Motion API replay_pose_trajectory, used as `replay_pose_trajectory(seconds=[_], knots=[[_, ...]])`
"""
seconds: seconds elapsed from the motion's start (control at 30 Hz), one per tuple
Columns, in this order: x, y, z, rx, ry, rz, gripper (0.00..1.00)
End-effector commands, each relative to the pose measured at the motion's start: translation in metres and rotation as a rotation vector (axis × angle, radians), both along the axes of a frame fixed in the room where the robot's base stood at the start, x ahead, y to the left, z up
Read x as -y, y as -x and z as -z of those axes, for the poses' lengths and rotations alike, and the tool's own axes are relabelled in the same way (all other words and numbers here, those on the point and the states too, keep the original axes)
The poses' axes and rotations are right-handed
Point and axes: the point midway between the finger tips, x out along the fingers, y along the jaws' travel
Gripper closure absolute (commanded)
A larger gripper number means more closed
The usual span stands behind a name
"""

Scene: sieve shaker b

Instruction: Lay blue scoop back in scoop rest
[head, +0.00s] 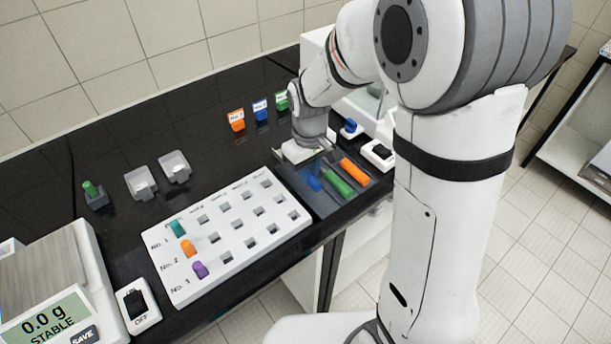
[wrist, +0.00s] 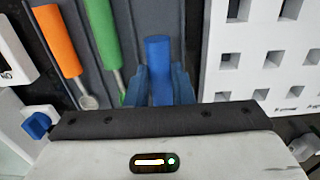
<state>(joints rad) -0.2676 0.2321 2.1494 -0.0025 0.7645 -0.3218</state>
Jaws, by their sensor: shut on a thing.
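The blue scoop (wrist: 158,55) shows its handle in the wrist view, between the two fingers of my gripper (wrist: 165,85). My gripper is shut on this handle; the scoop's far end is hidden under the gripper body. In the head view the blue handle (head: 314,183) shows just below my gripper (head: 306,160). The scoop rest (head: 345,207) is a dark grey tray with lanes. The blue scoop is over its left lane; I cannot tell whether it touches the rest. A green scoop (head: 336,182) and an orange scoop (head: 355,171) lie in the other lanes.
A white rack (head: 232,262) with square holes and several coloured plugs stands close left of the rest. A white switch box (head: 378,153) is close on the right. Orange (head: 236,121), blue (head: 261,110) and green (head: 281,101) labelled containers stand behind. A balance (head: 50,285) is far left.

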Motion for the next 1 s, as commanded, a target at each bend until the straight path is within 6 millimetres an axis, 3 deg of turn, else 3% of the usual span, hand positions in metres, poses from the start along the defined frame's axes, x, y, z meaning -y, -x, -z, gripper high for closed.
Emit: replay_pose_trajectory(seconds=[0.2, 0.57, 0.6, 0.83, 1.0], knots=[[0.000, 0.000, 0.024, -0.002, 0.000, 0.000, 0.99], [0.000, 0.000, 0.029, -0.001, 0.001, -0.001, 0.99], [0.000, 0.000, 0.027, 0.000, 0.000, -0.001, 0.76], [-0.001, 0.000, 0.027, -0.001, 0.001, -0.001, 0.57], [-0.001, 0.000, 0.027, -0.001, 0.001, -0.001, 0.57]])
